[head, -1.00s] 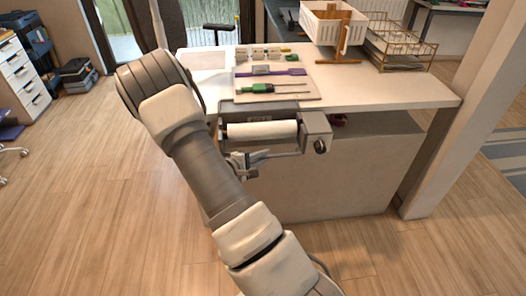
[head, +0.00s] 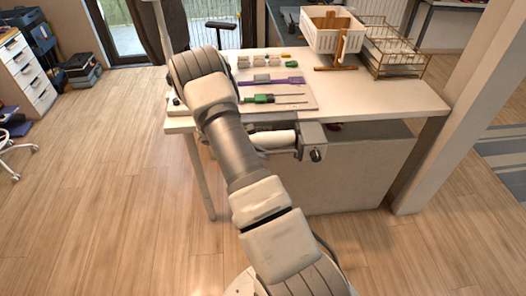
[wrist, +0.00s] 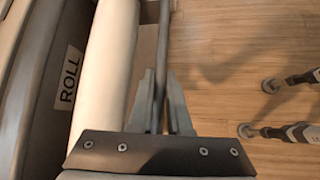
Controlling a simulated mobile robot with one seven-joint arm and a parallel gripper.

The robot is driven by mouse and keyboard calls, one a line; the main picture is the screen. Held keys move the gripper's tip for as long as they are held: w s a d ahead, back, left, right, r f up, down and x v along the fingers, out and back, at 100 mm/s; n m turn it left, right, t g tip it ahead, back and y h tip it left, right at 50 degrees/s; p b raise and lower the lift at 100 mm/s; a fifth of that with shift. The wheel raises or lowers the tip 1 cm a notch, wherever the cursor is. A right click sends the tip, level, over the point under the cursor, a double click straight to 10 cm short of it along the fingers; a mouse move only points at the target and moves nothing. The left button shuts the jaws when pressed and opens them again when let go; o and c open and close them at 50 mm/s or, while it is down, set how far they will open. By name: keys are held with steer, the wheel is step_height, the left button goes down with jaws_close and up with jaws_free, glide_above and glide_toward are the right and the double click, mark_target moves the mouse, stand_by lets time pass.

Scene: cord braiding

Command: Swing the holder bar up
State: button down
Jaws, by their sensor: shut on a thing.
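The holder bar (wrist: 162,45) is a thin grey rod beside the white roll (wrist: 103,75) in the wrist view. My gripper (wrist: 160,95) is shut on the bar, with one finger on each side of it. The roll also shows in the head view (head: 276,139), at the table's front edge, partly behind my arm. The roll's grey housing (wrist: 40,65) carries a "ROLL" label (wrist: 69,78). In the head view my arm hides my gripper and most of the bar.
The white table (head: 385,103) bears a board with a green-handled tool (head: 259,98) and a purple tool (head: 285,81). A white basket (head: 330,30) and a wire rack (head: 395,50) stand behind, at right. A dark knob (head: 315,155) sits right of the roll. Wood floor (head: 110,200) is clear at left.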

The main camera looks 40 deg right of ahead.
steer(key=shift+w+d+n+g+y+p, duration=0.2)
steer(key=shift+w+n+g+y+p, duration=0.15)
steer(key=shift+g+y, duration=0.2)
stand_by(0.4)
steer(key=c, duration=0.9)
jaws_free()
steer(key=shift+r, duration=0.1)
